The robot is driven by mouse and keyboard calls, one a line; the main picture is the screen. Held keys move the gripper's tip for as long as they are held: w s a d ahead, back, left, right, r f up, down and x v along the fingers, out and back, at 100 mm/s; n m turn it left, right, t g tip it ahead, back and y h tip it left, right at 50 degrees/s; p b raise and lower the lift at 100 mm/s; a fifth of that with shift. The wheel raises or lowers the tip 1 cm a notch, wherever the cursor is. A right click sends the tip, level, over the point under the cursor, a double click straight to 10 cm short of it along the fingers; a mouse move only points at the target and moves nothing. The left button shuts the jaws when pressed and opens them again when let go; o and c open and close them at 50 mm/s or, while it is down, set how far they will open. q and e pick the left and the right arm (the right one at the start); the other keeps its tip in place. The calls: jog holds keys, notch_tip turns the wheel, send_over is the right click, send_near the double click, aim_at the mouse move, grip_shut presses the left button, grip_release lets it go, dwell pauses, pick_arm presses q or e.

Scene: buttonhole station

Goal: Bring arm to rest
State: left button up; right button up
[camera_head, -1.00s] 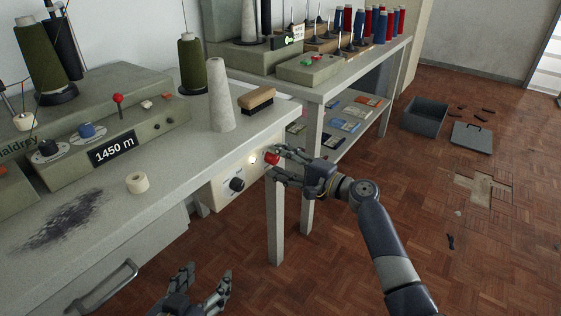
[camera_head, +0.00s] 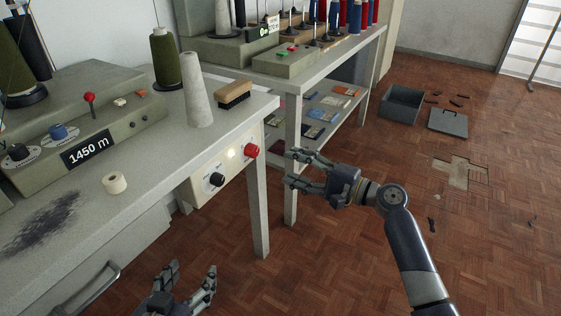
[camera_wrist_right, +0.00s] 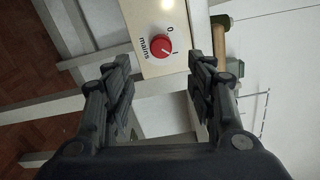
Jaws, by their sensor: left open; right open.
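My right gripper (camera_head: 293,169) is open and empty in the head view, to the right of the red mains knob (camera_head: 251,151) and apart from it. In the right wrist view the red knob (camera_wrist_right: 163,46) shows beyond the open fingers (camera_wrist_right: 163,75), on a cream panel marked "mains", "0" and "I". A lit lamp (camera_head: 231,153) and a black knob (camera_head: 217,179) sit on the same panel. My left gripper (camera_head: 187,280) is open and empty at the bottom of the head view, in front of the bench.
The bench (camera_head: 140,195) carries a grey-green machine, a white cone (camera_head: 198,95), a brush (camera_head: 234,94) and a small white roll (camera_head: 115,183). A second table (camera_head: 330,60) with spools stands behind. A bin (camera_head: 402,104) and its lid lie on the floor at right. Floor right of the benches is mostly free.

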jog(key=shift+s+d, duration=0.35)
jog(key=shift+d, duration=0.05)
